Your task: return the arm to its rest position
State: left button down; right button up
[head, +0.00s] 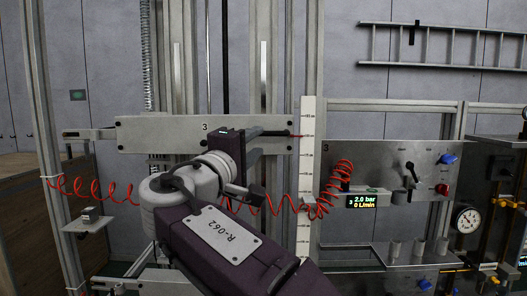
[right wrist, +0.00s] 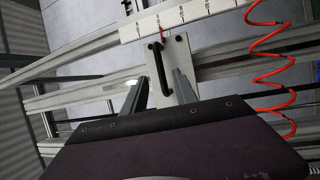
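My right arm, marked R-062, reaches up and left across the head view. Its gripper (head: 256,152) points at the right end of a grey plate marked 3 (head: 160,134). In the right wrist view the two grey fingers of this gripper (right wrist: 160,78) stand apart, with nothing clamped between them. A black bar handle (right wrist: 154,72) on the plate appears between the fingertips; I cannot tell whether they reach around it or stop short. The handle also shows in the head view (head: 272,132). My left gripper is not in view.
A coiled red hose (head: 285,207) hangs close behind my right arm. A white scale strip (head: 307,165) stands right of the plate, with a red pointer at it. A valve panel (head: 385,165) reads 2.0 bar. A gauge (head: 468,220) is at right; a ladder (head: 450,46) hangs above.

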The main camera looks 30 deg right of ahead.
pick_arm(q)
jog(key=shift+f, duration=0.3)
pick_arm(e)
jog(key=shift+s+a, duration=0.4)
jog(key=shift+a, duration=0.1)
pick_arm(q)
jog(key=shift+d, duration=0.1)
pick_arm(e)
jog(key=shift+f, duration=0.1)
